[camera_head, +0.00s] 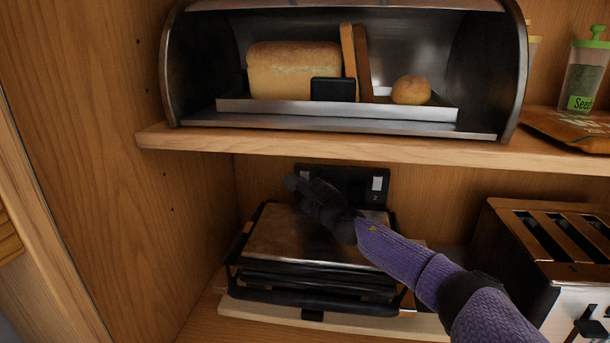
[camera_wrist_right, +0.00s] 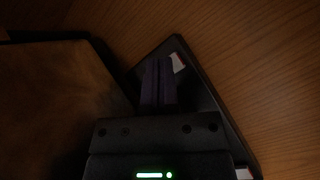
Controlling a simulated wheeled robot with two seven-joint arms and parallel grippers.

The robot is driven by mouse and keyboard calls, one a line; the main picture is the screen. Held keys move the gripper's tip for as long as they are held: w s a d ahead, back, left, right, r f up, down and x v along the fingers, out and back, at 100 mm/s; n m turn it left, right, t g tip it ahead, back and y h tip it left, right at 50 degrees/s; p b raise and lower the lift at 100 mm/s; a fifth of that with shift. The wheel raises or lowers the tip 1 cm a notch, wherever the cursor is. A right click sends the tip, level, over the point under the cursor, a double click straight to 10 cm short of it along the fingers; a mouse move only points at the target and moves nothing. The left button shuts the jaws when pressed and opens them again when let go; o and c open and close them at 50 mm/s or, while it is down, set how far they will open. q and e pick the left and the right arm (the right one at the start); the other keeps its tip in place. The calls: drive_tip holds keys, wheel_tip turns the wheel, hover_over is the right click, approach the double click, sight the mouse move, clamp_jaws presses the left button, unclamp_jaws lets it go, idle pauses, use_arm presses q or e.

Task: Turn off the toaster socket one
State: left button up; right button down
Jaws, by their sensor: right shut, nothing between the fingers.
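A black double wall socket (camera_head: 350,176) is fixed to the back wall under the shelf, above a closed press-style toaster (camera_head: 310,240). One pale switch (camera_head: 377,184) shows on its right half. My right gripper (camera_head: 291,182) is in front of the left half and hides part of it. In the right wrist view, the socket plate (camera_wrist_right: 208,98) sits slanted. A white and red switch (camera_wrist_right: 178,62) is just right of my shut, empty fingertips (camera_wrist_right: 158,62); I cannot tell if they touch it. Another white switch (camera_wrist_right: 243,173) shows at the lower right. My left gripper is not in view.
The shelf edge (camera_head: 350,146) runs close above my right gripper, with a bread bin (camera_head: 180,70) on it. A slot toaster (camera_head: 545,240) stands at the right. The wooden cabinet side (camera_head: 120,200) bounds the left.

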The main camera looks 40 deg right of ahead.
idle(0.8)
drive_tip(key=shift+w+d, duration=0.25)
drive_tip(key=shift+d, duration=0.05)
drive_tip(key=shift+w+d+r, duration=0.1)
drive_tip(key=shift+w+d, duration=0.1)
drive_tip(key=shift+d, duration=0.05)
idle(0.6)
drive_tip(key=shift+s+a, duration=0.1)
drive_tip(key=shift+s+a, duration=0.35)
drive_tip(key=shift+a, duration=0.1)
drive_tip(key=shift+s+a+p, duration=1)
drive_tip(key=shift+a+p, duration=0.2)
drive_tip(key=shift+a, duration=0.05)
drive_tip(key=shift+s+a+f+p, duration=0.3)
drive_tip(key=shift+s+a+p, duration=0.15)
drive_tip(key=shift+a, duration=0.1)
drive_tip(key=shift+s+a+f, duration=0.1)
drive_tip(key=shift+a, duration=0.05)
